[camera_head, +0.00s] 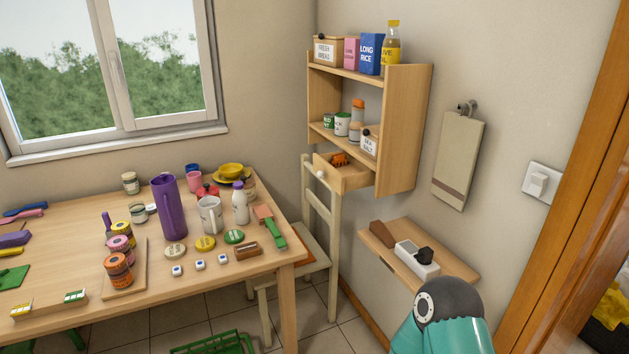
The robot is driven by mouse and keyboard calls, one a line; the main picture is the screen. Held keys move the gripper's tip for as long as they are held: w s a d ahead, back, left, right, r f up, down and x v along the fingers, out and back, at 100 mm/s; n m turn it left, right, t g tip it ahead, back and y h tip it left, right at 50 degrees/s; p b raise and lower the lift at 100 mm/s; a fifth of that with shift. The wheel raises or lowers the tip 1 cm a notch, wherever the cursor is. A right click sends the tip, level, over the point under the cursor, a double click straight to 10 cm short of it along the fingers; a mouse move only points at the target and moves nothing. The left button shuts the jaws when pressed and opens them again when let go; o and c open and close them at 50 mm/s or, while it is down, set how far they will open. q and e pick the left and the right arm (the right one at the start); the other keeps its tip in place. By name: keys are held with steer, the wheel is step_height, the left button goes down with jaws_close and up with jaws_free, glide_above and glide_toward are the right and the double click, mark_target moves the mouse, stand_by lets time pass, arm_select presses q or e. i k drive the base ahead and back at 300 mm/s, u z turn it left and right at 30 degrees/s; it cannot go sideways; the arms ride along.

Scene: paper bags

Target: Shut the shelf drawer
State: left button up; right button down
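The wooden wall shelf (396,130) hangs on the right-hand wall near the corner. Its drawer (352,180), under the lower shelf board, is pulled out and open. A pale round knob (320,174) shows at the drawer's front, close to the chair's back. Neither gripper is in view. A teal and dark grey part of my own arm shows at the bottom right, well below and apart from the drawer.
A chair (333,218) stands right in front of the drawer. The table (70,240) at left is crowded with a purple jug (169,208), cups and jars. A low wall ledge (456,267) holds small things.

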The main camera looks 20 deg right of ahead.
mark_target(340, 180)
steer(key=u, duration=0.1)
steer(key=i, duration=1)
steer(key=z, duration=0.1)
